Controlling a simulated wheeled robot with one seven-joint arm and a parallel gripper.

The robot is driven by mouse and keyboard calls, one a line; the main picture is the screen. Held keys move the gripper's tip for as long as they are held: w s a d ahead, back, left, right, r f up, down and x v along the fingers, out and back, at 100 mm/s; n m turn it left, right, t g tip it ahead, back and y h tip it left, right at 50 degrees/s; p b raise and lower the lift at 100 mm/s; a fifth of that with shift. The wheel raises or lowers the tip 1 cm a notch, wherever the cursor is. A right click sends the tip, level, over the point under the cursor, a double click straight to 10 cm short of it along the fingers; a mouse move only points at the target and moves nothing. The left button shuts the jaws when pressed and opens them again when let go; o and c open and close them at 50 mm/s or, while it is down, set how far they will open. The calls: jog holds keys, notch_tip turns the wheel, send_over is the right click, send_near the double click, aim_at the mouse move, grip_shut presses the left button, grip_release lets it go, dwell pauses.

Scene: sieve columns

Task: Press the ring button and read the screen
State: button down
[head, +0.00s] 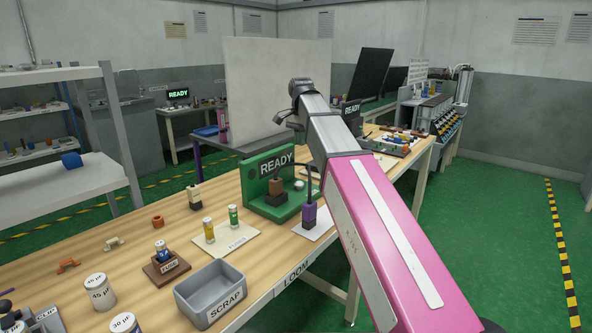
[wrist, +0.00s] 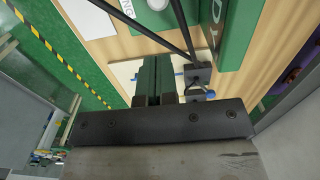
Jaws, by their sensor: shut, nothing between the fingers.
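The green fixture (head: 253,174) stands on the wooden bench, with its dark screen (head: 276,164) reading READY in the head view. A small white round button (head: 299,185) sits at its right side. In the wrist view a white round thing (wrist: 157,4), perhaps this button, is cut by the top edge, beside a white label (wrist: 125,28) ending in "NG". My gripper (wrist: 160,66) is shut and empty, with its fingers together in the wrist view. It is apart from the white round thing. In the head view I cannot make out its fingertips clearly.
A grey SCRAP bin (head: 208,289), a brown FUSE block (head: 166,267) and several cylinders stand on the bench (head: 143,228). A tall pale panel (head: 270,95) stands behind.

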aim_at(299, 184)
jog(key=shift+w, duration=0.1)
dwell(0.3)
notch_tip(299, 184, down, 14)
dwell(0.7)
